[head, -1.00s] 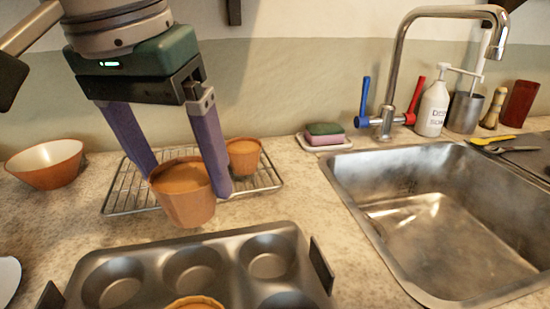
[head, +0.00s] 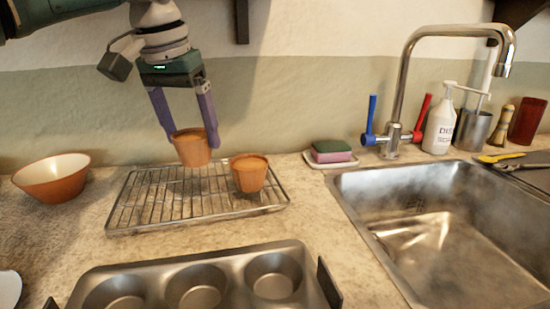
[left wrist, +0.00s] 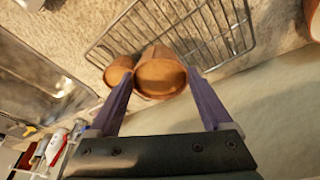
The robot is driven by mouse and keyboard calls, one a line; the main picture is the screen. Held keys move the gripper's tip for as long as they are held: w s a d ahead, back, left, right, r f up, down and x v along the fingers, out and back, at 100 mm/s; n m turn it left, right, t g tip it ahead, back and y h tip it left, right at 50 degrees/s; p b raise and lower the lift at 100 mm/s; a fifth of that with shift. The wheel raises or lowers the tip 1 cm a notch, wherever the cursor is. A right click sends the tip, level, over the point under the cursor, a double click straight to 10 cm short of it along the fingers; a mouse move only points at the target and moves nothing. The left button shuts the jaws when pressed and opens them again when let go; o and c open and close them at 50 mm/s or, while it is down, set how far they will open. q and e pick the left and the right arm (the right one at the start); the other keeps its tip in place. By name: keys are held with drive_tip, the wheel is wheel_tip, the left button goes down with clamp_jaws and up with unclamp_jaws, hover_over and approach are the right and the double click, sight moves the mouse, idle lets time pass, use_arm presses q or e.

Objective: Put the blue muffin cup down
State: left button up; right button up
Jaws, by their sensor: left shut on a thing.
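No blue muffin cup shows; the muffin cups in view are orange-brown. My left gripper (head: 193,141) is shut on one brown muffin cup (head: 192,150), held upright over the back part of the wire rack (head: 140,205). I cannot tell whether its base touches the wires. A second brown muffin cup (head: 249,175) stands on the rack to its right. In the left wrist view the held cup (left wrist: 160,77) sits between the purple fingers, with the second cup (left wrist: 117,70) beside it and the rack (left wrist: 210,35) beyond. My right gripper is not in view.
A grey muffin tin (head: 205,265) lies in front of the rack; its visible wells are empty. An orange bowl (head: 55,180) is at left. A sponge on a dish (head: 330,154), the tap (head: 395,120) and the sink (head: 430,230) are at right. The rack's front left is clear.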

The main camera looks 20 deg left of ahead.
sight(195, 164)
use_arm(q)
wheel_tip(195, 164, down, 5)
drive_tip(key=shift+s+b, duration=0.1)
drive_tip(key=shift+b, duration=0.2)
drive_tip(key=shift+w+a+f, duration=0.1)
drive_tip(key=shift+w+f, duration=0.1)
drive_tip(key=shift+f, duration=0.2)
drive_tip(key=shift+f, duration=0.15)
drive_tip(key=o, duration=1.1)
drive_tip(key=shift+o, duration=0.2)
drive_tip(key=p+v, duration=0.2)
drive_tip(key=v, duration=1)
